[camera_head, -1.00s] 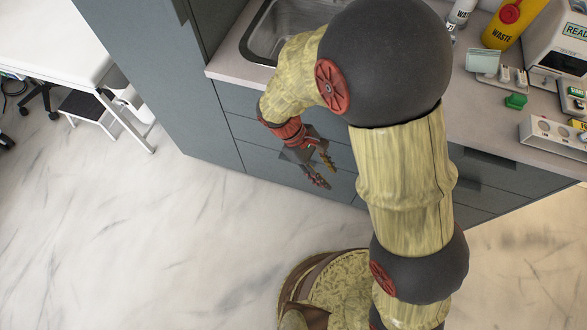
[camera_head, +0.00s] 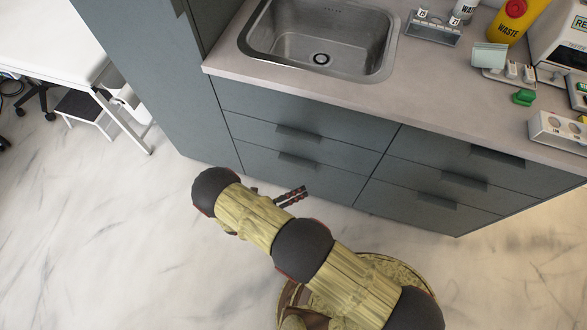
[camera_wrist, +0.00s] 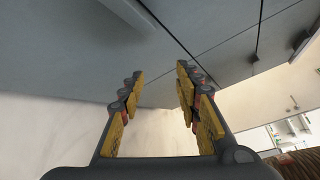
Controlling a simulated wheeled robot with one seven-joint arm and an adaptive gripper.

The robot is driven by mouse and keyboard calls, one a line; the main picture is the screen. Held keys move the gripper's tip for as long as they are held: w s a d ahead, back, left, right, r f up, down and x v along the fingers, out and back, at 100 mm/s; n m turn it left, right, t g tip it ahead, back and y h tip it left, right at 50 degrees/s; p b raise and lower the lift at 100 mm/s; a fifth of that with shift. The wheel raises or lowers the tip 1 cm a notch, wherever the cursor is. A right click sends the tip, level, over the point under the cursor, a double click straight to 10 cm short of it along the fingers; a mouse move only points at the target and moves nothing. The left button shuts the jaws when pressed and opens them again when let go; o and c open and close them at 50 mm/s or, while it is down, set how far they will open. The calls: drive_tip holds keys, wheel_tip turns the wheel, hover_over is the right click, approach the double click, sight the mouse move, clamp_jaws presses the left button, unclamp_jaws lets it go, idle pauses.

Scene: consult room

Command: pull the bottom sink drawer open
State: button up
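The bottom sink drawer (camera_head: 335,184) is the lowest grey front below the sink, flush with its neighbours. Its dark handle (camera_head: 298,161) shows at the upper edge of that front. My gripper (camera_head: 291,196) is low in front of this drawer, apart from the handle in the head view, and partly hidden by my arm. In the wrist view my gripper (camera_wrist: 159,72) has its two fingers spread, with nothing between them. Grey cabinet fronts with dark seams fill the upper part of that view. A dark handle-like piece (camera_wrist: 302,42) shows at its right; I cannot tell which drawer it belongs to.
Another handle (camera_head: 298,134) sits just above, under the sink (camera_head: 320,45). A second column of shut drawers (camera_head: 440,180) stands to the right. A tall grey cabinet (camera_head: 150,80) stands on the left. The marble floor (camera_head: 110,230) in front is clear.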

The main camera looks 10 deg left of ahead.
drive_tip(key=w+a+f+n+t+y, duration=0.1)
drive_tip(key=w+a+n+t+y, duration=0.3)
drive_tip(key=a+n, duration=0.45)
drive_tip(key=w+d+n+t+b, duration=0.1)
drive_tip(key=w+d+b, duration=0.1)
drive_tip(key=w+d, duration=0.2)
drive_tip(key=shift+w+d+n+h, duration=0.3)
drive_tip(key=shift+w+n+h, duration=0.1)
drive_tip(key=shift+w, duration=0.95)
drive_tip(key=shift+f, duration=0.1)
clamp_jaws()
drive_tip(key=shift+d, duration=0.1)
drive_tip(key=shift+s+f, duration=0.1)
